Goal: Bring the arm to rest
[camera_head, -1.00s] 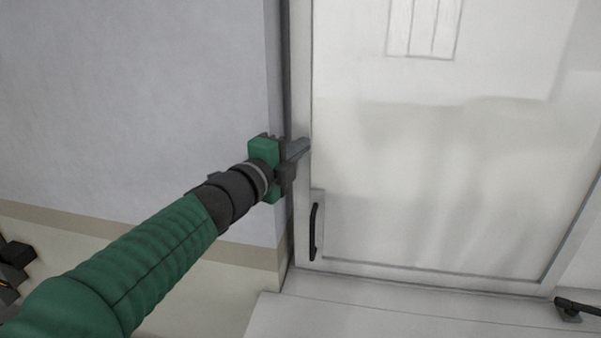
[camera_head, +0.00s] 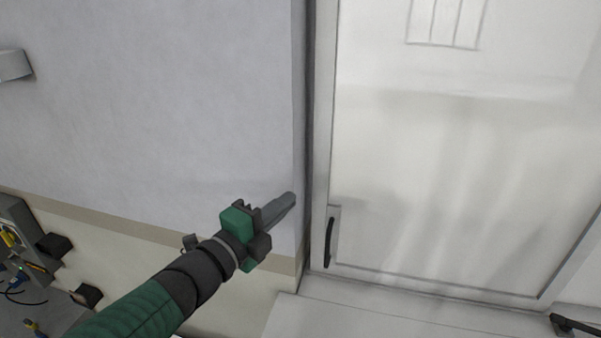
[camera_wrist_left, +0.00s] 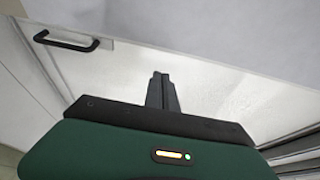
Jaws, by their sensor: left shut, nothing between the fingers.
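My left gripper (camera_head: 286,203) reaches in from the lower left in the head view. Its fingers are shut with nothing between them. It is in front of the grey wall, left of the white door panel and its black handle (camera_head: 329,242). In the left wrist view the closed fingers (camera_wrist_left: 160,88) point toward the white panel, and a black handle (camera_wrist_left: 66,41) shows at the upper left.
A white framed door panel (camera_head: 440,190) fills the right side, with a pale ledge (camera_head: 380,312) below it. Equipment with wires (camera_head: 22,240) stands at the lower left.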

